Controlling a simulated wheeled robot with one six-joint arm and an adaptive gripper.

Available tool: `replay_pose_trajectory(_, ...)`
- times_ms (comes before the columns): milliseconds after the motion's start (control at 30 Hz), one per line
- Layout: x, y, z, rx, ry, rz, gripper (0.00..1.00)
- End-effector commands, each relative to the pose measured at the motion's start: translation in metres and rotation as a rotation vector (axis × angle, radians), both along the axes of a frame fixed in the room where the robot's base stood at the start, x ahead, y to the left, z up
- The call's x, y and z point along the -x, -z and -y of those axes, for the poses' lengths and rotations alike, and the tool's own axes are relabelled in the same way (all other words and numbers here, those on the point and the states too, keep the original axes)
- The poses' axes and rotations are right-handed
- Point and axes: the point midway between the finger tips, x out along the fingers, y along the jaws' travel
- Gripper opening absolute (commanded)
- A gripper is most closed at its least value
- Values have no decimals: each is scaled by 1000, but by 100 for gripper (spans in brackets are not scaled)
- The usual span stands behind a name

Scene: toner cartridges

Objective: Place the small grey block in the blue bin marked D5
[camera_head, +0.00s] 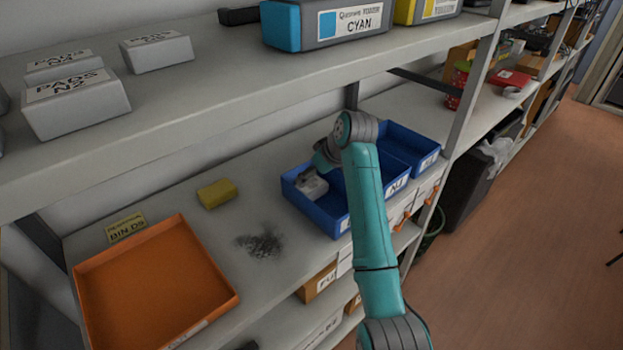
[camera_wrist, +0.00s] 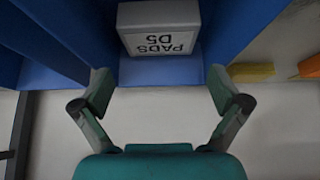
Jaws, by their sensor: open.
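A small grey block with a white label reading "PADS D5" (camera_wrist: 160,32) lies inside a blue bin; in the head view the block (camera_head: 312,187) is at the bin's left end. The blue bin (camera_head: 318,214) stands on the lower shelf, its front label partly hidden by my arm. My gripper (camera_wrist: 161,90) is open and empty, its fingers spread on either side of the block's near end without visible contact. In the head view my gripper (camera_head: 322,163) is over the bin, mostly hidden by my wrist.
Another blue bin (camera_head: 426,147) stands to the right. At left is an empty orange tray (camera_head: 150,285), with a yellow card (camera_head: 126,228) behind it that seems to read "BIN D5". A yellow sponge (camera_head: 216,193) and dark smudge (camera_head: 262,243) lie between. The upper shelf (camera_head: 225,75) overhangs.

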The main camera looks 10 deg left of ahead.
Motion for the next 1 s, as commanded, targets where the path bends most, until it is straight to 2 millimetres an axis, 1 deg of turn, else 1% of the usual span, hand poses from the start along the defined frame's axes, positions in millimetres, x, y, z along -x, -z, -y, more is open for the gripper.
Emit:
replay_pose_trajectory(33,3,-11,5,-1,1,3,98)
replay_pose_trajectory(200,15,-40,21,-1,1,3,98)
replay_pose_trajectory(300,21,-54,28,-1,1,3,98)
replay_pose_trajectory(433,26,-68,35,0,1,1,98)
replay_pose_trajectory(633,30,-77,39,0,1,0,98)
replay_pose_trajectory(1000,31,-77,40,0,1,0,98)
